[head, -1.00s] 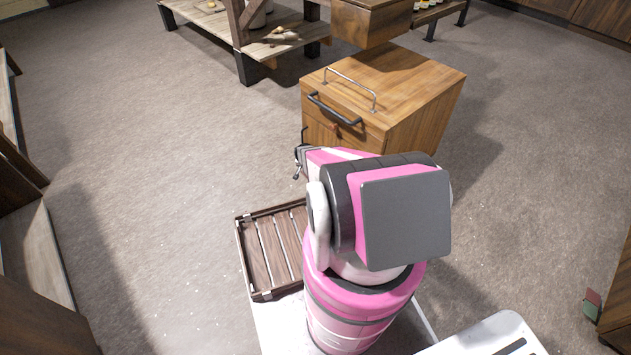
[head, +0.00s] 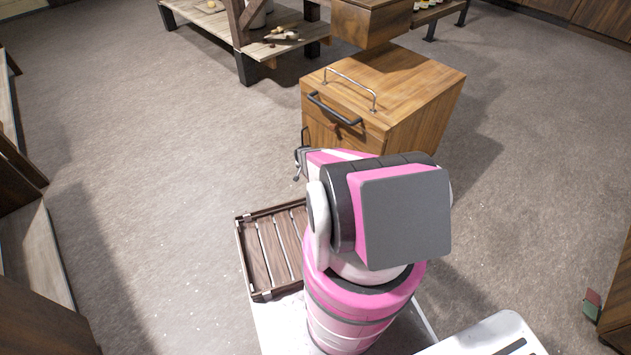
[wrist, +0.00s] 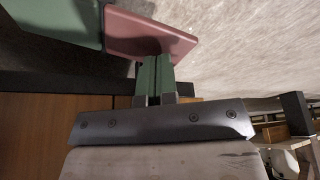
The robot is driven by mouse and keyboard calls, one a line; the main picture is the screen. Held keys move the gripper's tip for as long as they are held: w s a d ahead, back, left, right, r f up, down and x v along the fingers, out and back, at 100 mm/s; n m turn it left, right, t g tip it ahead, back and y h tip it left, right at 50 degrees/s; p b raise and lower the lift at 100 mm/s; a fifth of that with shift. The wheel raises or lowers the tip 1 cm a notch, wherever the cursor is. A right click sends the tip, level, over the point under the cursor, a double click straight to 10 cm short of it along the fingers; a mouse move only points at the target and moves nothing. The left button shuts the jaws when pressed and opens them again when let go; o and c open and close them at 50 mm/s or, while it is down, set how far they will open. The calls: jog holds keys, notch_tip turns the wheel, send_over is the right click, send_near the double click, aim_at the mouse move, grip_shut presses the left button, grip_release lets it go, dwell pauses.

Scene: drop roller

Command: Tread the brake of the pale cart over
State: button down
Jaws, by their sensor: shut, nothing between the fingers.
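The pale cart is a light-brown wooden cabinet (head: 410,85) with a dark front handle (head: 335,110) and a thin metal rail on top. It stands just beyond my arm in the head view. The wrist view shows a red pedal plate (wrist: 150,36) and a green pedal plate (wrist: 60,18) beside it, close to orange-brown wood (wrist: 40,125). My gripper (wrist: 157,62) is shut and empty, its fingertips at the near edge of the red plate. I cannot tell whether they touch it. In the head view my arm hides the cart's lower front and most of the gripper.
A slatted dark wooden crate (head: 268,252) sits left of my arm. A shelf table (head: 270,45) stands behind the cart. Another red and green pedal pair (head: 592,305) shows at the right edge by dark furniture. Carpet is clear left and right of the cart.

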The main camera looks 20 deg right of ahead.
jog(key=shift+f, duration=0.85)
dwell(0.4)
jog(key=shift+r, duration=1.6)
jog(key=s+a+r, duration=0.1)
jog(key=s+a, duration=0.1)
jog(key=a, duration=0.5)
jog(key=s+a+r, duration=0.1)
jog(key=s+a, duration=0.2)
jog(key=a, duration=0.4)
jog(key=shift+s, duration=0.35)
